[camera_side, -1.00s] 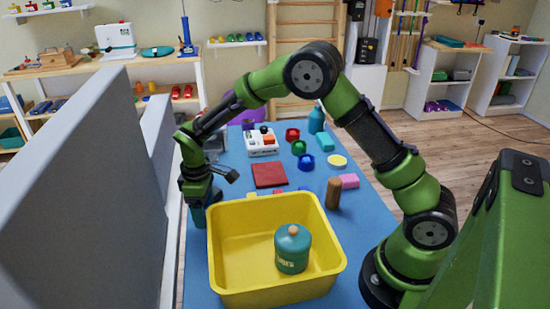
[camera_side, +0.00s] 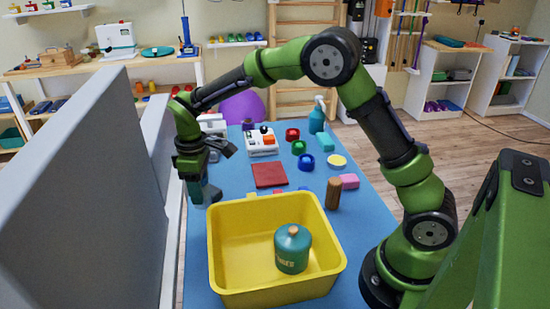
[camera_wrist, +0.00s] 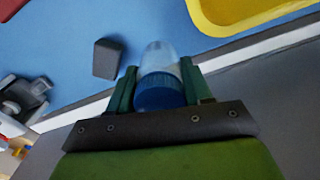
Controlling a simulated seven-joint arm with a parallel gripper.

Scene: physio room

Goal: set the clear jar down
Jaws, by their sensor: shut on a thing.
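My gripper (camera_wrist: 157,80) is shut on the clear jar (camera_wrist: 158,60), which has a blue lid, in the wrist view. The lid end is toward my palm and the clear end points away, between the two green fingers. In the side view my gripper (camera_side: 198,190) hangs above the left edge of the blue table (camera_side: 230,175), behind the yellow bin's left rear corner. The jar cannot be made out there. Whether it touches anything below cannot be told.
A yellow bin (camera_side: 225,235) holds a teal canister (camera_side: 292,250). A dark grey block (camera_wrist: 107,58) lies near my gripper. A grey partition (camera_side: 80,190) stands left of the table.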

